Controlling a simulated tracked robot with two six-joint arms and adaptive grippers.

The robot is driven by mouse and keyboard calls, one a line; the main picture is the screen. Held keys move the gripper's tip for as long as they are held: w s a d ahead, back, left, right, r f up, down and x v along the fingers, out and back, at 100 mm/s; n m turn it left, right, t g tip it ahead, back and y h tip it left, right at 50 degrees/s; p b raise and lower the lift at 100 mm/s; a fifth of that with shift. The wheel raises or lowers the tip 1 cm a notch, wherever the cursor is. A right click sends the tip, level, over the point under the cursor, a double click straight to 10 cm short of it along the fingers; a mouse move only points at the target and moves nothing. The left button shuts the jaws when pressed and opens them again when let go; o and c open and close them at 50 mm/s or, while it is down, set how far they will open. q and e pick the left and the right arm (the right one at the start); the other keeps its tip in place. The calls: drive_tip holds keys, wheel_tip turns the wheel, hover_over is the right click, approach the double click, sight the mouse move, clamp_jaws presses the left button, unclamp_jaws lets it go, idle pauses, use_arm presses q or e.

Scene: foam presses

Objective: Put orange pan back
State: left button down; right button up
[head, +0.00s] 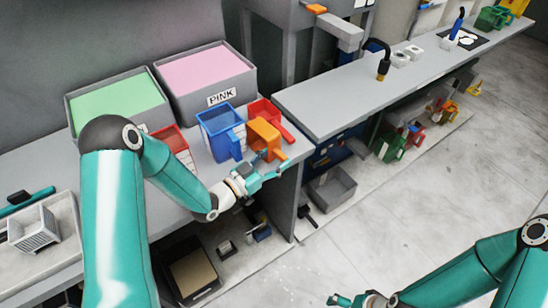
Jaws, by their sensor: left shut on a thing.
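The orange pan (264,136) is at the right front end of the grey bench, in front of a red pan (265,111) and to the right of a blue pan (221,131). My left gripper (268,172) reaches in from the left and is shut on the orange pan at its near side. The contact between fingers and pan is small in the picture. Whether the pan rests on the bench or is held just above it, I cannot tell. My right gripper (352,301) is low at the bottom edge, away from the bench; its fingers are too cut off to judge.
Bins of green foam (113,101) and pink foam (207,73), one labelled PINK, stand behind the pans. Another red pan (174,145) is beside the blue one. A second bench (330,103) runs to the upper right. The floor at right is mostly clear.

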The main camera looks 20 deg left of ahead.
use_arm(q)
drive_tip(key=c, duration=0.8)
unclamp_jaws()
drive_tip(key=shift+f, duration=0.15)
drive_tip(key=o, duration=0.5)
drive_tip(key=shift+c, duration=0.2)
